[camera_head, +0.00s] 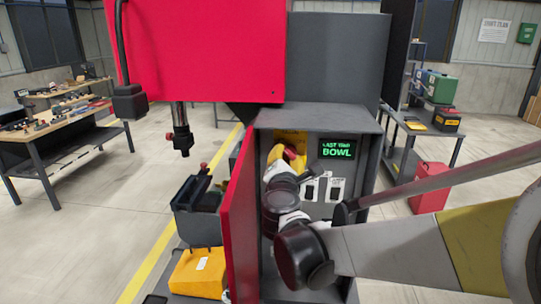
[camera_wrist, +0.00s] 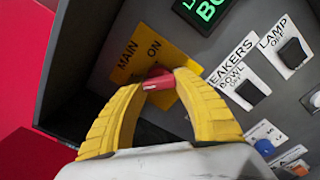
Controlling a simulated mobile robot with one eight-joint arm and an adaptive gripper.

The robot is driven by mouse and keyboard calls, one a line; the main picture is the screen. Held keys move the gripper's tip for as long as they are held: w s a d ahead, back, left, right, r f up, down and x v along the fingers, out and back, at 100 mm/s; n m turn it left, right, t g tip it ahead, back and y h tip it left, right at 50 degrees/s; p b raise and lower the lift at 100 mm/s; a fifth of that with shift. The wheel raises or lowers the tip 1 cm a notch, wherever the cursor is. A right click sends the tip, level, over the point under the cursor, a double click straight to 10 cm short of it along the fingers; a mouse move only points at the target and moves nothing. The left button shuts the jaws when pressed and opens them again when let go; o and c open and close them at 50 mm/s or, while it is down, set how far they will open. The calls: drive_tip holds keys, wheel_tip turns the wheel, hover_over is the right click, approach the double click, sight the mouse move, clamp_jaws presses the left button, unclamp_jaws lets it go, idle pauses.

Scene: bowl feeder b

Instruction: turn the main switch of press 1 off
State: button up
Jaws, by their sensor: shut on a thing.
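The main switch has a red handle (camera_wrist: 158,83) on a yellow plate (camera_wrist: 142,52) lettered MAIN and ON. In the wrist view the ON lettering is just above the handle; the plate's lower part is hidden. My gripper (camera_wrist: 162,80) has its two yellow fingers closed on the handle from both sides. In the head view the red handle (camera_head: 291,152) shows inside the grey cabinet (camera_head: 318,114), partly covered by my wrist.
The cabinet's red door (camera_head: 240,215) stands open close left of my arm. A lit green display (camera_head: 338,149) reads BOWL. Black rocker switches for BOWL (camera_wrist: 247,92) and LAMP (camera_wrist: 292,52) sit to the right. A yellow bin (camera_head: 198,274) stands left of the door.

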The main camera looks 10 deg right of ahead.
drive_tip(key=o, duration=1.2)
drive_tip(key=v, duration=1.2)
